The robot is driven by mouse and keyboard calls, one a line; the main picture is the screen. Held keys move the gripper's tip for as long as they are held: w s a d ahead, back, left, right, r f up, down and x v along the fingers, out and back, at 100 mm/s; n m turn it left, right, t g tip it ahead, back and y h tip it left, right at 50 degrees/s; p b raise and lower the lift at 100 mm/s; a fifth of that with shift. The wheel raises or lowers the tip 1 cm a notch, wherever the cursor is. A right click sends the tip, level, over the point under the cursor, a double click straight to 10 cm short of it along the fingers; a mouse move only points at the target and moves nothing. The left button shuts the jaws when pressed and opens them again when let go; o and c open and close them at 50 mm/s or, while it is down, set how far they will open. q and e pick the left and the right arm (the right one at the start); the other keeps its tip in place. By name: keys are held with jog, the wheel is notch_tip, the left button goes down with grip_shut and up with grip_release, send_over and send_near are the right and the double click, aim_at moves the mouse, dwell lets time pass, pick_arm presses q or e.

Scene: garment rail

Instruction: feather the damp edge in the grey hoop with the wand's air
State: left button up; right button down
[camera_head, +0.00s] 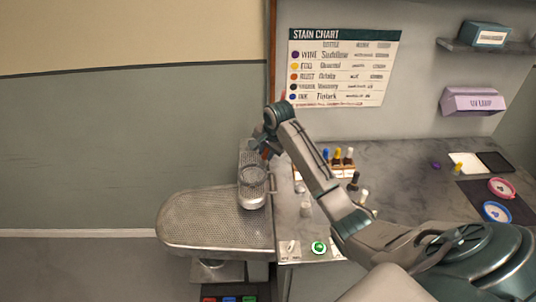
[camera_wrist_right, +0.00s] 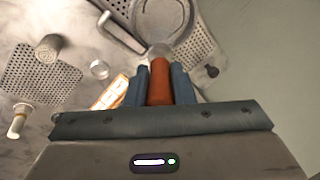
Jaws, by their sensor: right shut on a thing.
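The grey hoop (camera_head: 252,176) lies on the narrow perforated metal board, beside a metal handle, in the head view. My right gripper (camera_head: 262,148) is above the far end of that board, behind the hoop in the picture. In the wrist view it (camera_wrist_right: 159,84) is shut on a rust-orange piece (camera_wrist_right: 159,78), apparently the wand, with a pale clear tip at its far end. A damp edge cannot be made out. My left gripper is not in view.
A wide perforated pressing board (camera_head: 205,232) lies at front left. On the grey counter stand a bottle rack (camera_head: 338,168), loose small bottles and a green button (camera_head: 319,247). Pink (camera_head: 502,188) and blue (camera_head: 496,211) hoops lie on a dark mat at right. My right arm spans the counter.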

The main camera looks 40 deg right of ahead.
jog(key=shift+w, duration=0.25)
jog(key=shift+w+a, duration=0.25)
jog(key=shift+w, duration=0.25)
jog(key=shift+w+a, duration=0.2)
jog(key=shift+w, duration=0.3)
jog(key=shift+a, duration=0.1)
jog(key=shift+w+a, duration=0.65)
jog(key=shift+a, duration=0.35)
